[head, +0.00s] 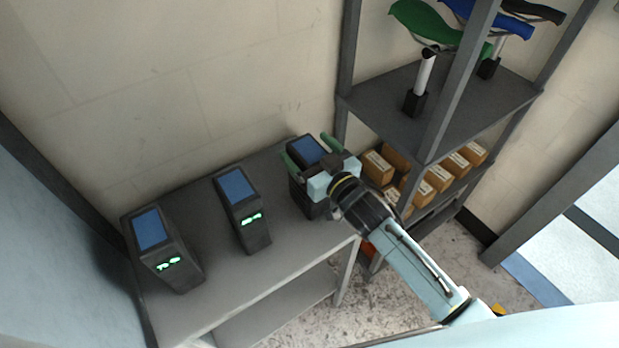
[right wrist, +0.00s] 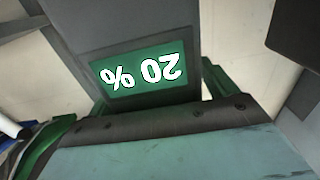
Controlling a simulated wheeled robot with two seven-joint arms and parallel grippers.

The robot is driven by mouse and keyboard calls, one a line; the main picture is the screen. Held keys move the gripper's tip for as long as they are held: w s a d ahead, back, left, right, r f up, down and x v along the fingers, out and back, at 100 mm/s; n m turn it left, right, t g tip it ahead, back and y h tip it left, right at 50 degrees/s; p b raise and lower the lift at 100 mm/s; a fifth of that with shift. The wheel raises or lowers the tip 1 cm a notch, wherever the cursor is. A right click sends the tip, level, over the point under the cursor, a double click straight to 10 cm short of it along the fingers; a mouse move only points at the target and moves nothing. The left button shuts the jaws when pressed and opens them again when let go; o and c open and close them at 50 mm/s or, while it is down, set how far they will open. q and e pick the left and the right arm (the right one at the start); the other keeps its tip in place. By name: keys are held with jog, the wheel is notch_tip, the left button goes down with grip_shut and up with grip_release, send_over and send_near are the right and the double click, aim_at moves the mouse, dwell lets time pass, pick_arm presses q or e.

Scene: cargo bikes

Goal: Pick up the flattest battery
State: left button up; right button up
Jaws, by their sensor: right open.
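Three dark grey batteries with blue tops stand upright on a grey table. The right-hand battery (head: 304,147) is at my right gripper (head: 309,153), whose green fingers are open, one on each side of its top. In the right wrist view this battery (right wrist: 120,28) has a green display reading 20 %, upside down. I cannot tell whether the fingers touch it. The middle battery (head: 243,207) and the left battery (head: 160,250) have lit green displays, too small to read surely. My left gripper is not in view.
The grey table (head: 215,300) has bare room between the batteries and along its front. A wall stands behind the table.

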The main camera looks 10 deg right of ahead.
jog(key=shift+c, duration=0.4)
grip_shut()
jog(key=shift+r, duration=0.3)
